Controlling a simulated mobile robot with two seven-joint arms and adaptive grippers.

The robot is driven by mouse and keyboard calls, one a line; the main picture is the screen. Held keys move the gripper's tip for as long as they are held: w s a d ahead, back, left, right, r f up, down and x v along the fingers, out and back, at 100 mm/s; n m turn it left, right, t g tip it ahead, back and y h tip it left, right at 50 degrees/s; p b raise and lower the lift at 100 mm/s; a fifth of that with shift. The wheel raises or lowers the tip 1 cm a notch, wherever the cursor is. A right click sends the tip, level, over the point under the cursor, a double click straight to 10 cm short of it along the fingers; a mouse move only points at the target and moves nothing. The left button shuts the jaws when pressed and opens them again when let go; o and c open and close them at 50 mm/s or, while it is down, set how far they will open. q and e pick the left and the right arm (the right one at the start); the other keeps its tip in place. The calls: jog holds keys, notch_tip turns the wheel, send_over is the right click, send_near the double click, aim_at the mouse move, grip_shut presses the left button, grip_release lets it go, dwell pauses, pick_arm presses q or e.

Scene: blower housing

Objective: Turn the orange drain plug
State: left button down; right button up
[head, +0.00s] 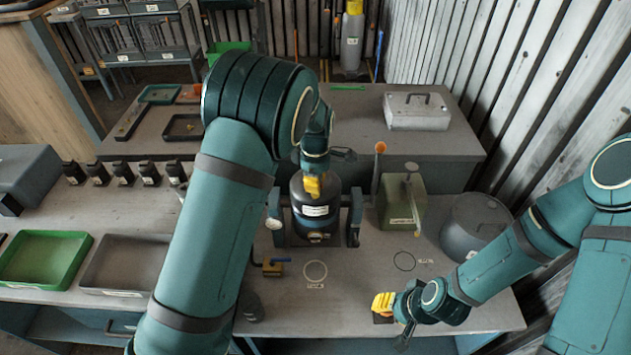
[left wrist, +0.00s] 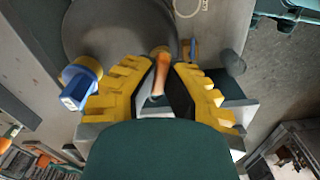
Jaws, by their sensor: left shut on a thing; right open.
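The dark cylindrical blower housing (head: 320,212) stands upright in a cradle on the table, with a white label on its front. My left gripper (head: 312,187) is over the housing, its yellow fingers pointing down. In the left wrist view, my left gripper (left wrist: 159,85) is shut on the orange drain plug (left wrist: 158,74), which shows as a slim orange piece between the two fingers. In the head view the plug is hidden by the gripper. My right gripper (head: 383,304) is open near the table's front right and seems empty.
Green (head: 50,262) and grey (head: 125,270) trays are at the left. Table around the two printed circles is clear.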

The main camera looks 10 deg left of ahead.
pick_arm(q)
jog(key=c, duration=1)
grip_release()
notch_tip(320, 180, up, 12)
jog(key=shift+f, duration=0.1)
